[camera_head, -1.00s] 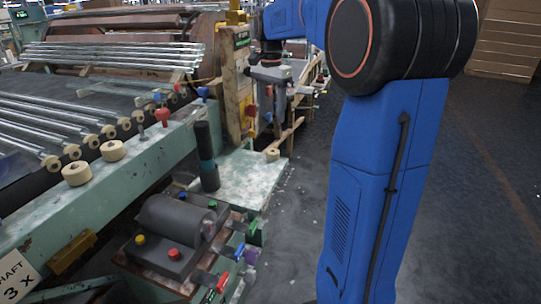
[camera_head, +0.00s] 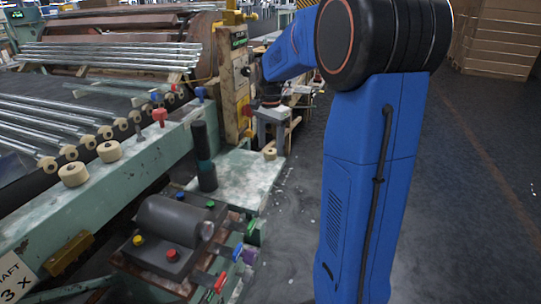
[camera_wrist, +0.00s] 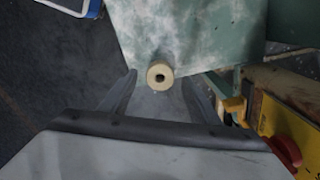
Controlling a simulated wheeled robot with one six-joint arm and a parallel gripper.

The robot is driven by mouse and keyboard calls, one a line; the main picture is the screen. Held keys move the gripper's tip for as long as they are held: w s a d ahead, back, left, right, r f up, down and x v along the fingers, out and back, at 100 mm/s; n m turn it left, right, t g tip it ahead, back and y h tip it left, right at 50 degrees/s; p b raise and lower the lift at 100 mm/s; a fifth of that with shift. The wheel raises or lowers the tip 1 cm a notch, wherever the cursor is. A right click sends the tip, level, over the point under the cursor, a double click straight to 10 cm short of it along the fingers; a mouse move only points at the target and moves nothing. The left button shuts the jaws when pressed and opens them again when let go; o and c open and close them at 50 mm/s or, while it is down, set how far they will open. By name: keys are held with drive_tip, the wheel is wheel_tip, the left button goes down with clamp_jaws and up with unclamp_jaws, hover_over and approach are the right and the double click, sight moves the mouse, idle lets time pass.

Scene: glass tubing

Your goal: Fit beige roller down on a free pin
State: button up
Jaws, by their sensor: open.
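A beige roller (camera_head: 270,153) stands on the far right part of the worn green-white plate (camera_head: 243,174). In the wrist view the roller (camera_wrist: 160,74) shows its round end with a dark centre hole. My gripper (camera_head: 271,141) is above and close to the roller, pointing down. In the wrist view its fingers (camera_wrist: 158,86) are open, one on either side of the roller, with nothing held. Two more beige rollers (camera_head: 73,174) (camera_head: 109,151) sit on the green rail (camera_head: 140,157).
Glass tubes (camera_head: 45,125) with beige end rollers lie left of the rail. A grey motor (camera_head: 175,225) with coloured knobs is in front. A yellow post (camera_head: 233,85) rises behind the plate. Dark floor lies right.

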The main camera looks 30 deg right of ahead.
drive_tip(key=shift+f, duration=0.75)
drive_tip(key=shift+c, duration=0.4)
drive_tip(key=c, duration=1.1)
drive_tip(key=shift+r, duration=0.1)
